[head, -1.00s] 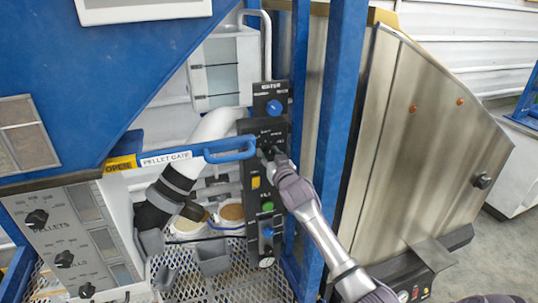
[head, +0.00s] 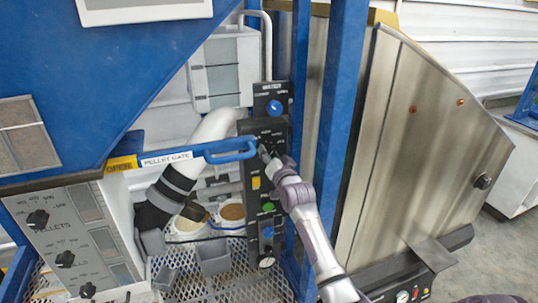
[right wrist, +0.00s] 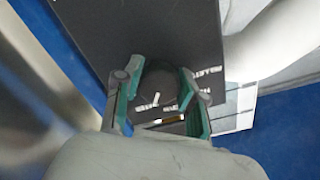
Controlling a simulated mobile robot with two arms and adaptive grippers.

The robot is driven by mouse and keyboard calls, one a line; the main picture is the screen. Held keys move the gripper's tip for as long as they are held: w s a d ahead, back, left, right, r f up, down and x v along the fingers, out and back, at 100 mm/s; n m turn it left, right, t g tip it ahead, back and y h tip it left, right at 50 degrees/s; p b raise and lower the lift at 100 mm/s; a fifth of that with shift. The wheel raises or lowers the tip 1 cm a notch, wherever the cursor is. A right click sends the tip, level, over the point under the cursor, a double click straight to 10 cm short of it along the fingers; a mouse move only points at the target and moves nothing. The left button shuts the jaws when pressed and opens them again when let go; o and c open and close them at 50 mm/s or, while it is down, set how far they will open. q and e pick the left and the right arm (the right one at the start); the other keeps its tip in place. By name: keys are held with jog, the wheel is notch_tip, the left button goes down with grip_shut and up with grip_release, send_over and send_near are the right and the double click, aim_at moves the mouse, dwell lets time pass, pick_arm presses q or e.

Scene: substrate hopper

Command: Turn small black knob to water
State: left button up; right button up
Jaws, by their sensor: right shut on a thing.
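The black control panel (head: 281,170) stands upright behind the blue gate handle, with a blue knob (head: 274,108) under the WATER label. The small black knob (right wrist: 158,80) shows dark between the fingers in the right wrist view, against the dark panel face with white lettering. My right gripper (right wrist: 155,85) is shut on the knob, one finger at each side. In the head view the right gripper (head: 267,152) reaches the panel's middle and hides the knob. My left gripper is not clearly seen.
The blue PELLET GATE handle (head: 232,150) juts out just left of my right gripper. A blue upright post (head: 337,130) stands close to the right of the panel. Yellow (head: 256,182) and green (head: 268,207) buttons sit lower on the panel.

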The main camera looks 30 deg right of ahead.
jog(key=shift+m, duration=0.5)
jog(key=o, duration=1.2)
jog(key=shift+c, duration=0.2)
jog(key=v, duration=1.2)
jog(key=shift+f, duration=0.1)
